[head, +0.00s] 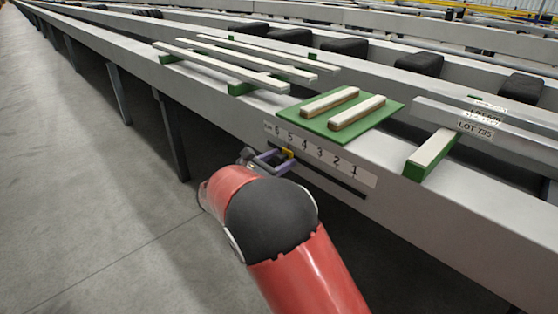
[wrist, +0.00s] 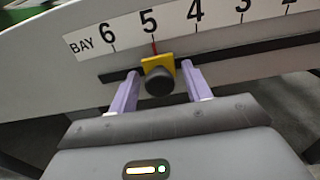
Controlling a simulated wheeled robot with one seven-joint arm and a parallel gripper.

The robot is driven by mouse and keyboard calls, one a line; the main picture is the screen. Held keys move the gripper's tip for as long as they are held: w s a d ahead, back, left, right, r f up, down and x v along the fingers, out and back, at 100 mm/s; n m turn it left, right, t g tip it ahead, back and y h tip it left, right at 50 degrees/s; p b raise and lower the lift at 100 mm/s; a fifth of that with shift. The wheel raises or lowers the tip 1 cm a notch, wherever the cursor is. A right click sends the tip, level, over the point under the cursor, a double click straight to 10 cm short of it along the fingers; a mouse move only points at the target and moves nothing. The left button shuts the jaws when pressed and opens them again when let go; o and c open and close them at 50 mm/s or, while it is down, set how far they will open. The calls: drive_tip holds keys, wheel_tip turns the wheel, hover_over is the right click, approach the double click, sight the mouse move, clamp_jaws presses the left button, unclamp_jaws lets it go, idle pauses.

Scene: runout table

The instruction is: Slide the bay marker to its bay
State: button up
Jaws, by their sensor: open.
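The bay marker is a yellow slider with a black knob (wrist: 159,79) and a red pointer. In the wrist view it sits on the dark slot (wrist: 222,56), with its pointer at the 5 on the bay scale (wrist: 174,26). In the head view the marker (head: 287,152) is a small yellow patch beside my gripper (head: 267,158). In the wrist view my gripper (wrist: 157,87) is open, with one purple finger on each side of the knob.
A green board (head: 312,125) with two pale bars lies on the table above the scale. Long bars rest on green blocks to the left. A bar labelled LOT 735 (head: 477,130) lies on the right. Open floor (head: 75,190) is at left.

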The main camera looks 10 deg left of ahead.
drive_tip(key=v, duration=0.7)
drive_tip(key=shift+s+a, duration=0.25)
drive_tip(key=shift+s, duration=0.1)
